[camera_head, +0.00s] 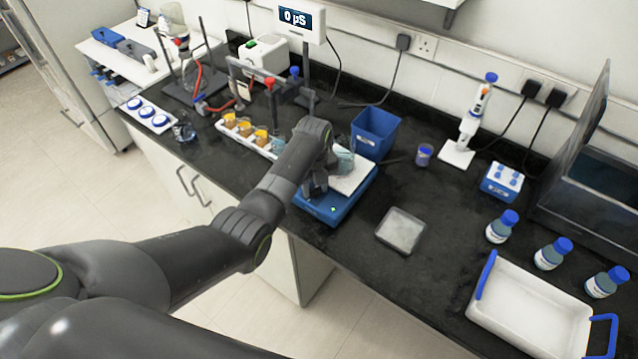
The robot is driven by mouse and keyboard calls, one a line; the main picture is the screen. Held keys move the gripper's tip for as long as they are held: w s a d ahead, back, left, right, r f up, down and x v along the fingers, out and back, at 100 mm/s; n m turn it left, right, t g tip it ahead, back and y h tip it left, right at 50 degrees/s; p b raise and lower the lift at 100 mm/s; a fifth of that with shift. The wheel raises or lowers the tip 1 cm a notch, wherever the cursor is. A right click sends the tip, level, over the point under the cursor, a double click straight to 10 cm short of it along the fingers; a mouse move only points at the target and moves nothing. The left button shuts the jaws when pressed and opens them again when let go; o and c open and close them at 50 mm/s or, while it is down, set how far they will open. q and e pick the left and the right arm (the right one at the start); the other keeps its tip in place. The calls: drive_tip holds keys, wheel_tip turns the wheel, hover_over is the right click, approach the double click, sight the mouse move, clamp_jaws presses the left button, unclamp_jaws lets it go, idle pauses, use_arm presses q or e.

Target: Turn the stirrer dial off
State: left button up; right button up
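The stirrer (352,196) is a blue base with a white top plate, standing near the front edge of the black bench. A small green light shows on its front. A glass vessel (343,160) is on or just behind the plate, partly covered by my arm. My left gripper (314,190) is at the stirrer's front left, pointing down at its front face. The fingers are small and dark here, and their opening cannot be made out. The dial is not clearly visible; the gripper and wrist cover that part of the front. My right gripper is not in view.
A white rack with orange-topped jars (245,128) stands left of the stirrer. A blue bin (374,133) is behind it, and a clear square dish (401,231) lies to its right. Blue-capped bottles (551,253) and a white tray (528,305) are farther right.

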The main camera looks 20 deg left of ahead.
use_arm(q)
drive_tip(key=shift+s+a, duration=0.1)
drive_tip(key=shift+a, duration=0.05)
drive_tip(key=shift+c, duration=1.1)
drive_tip(key=c, duration=0.5)
